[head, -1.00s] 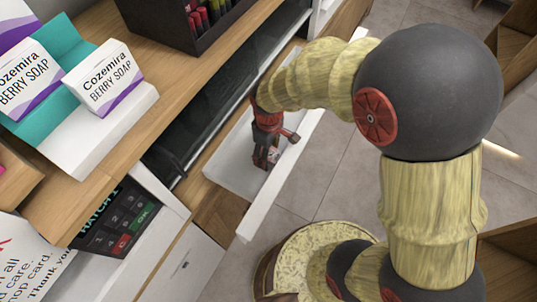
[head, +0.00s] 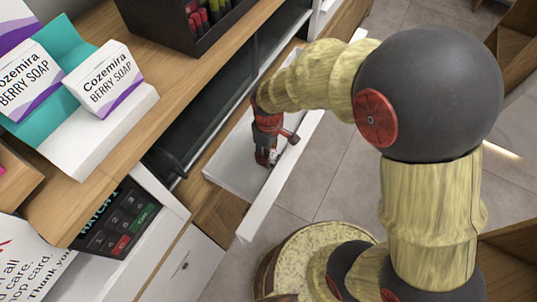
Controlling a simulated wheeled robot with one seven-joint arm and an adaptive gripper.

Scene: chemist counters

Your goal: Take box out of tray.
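The white tray (head: 228,170) looks like an open drawer sticking out from the counter. My gripper (head: 268,162), red and dark, points down into it from the end of my arm. A small, partly white thing (head: 274,156), perhaps the box, shows at the fingertips. The fingers and my wrist cover most of it. I cannot tell whether the fingers are closed on it or only beside it, or whether it touches the tray floor.
Soap boxes (head: 106,78) stand on a white and teal display on the wooden counter (head: 150,100). A dark holder (head: 205,38) with several coloured items is at the top. A card terminal (head: 118,220) is at lower left. Tiled floor (head: 345,165) is open right of the tray.

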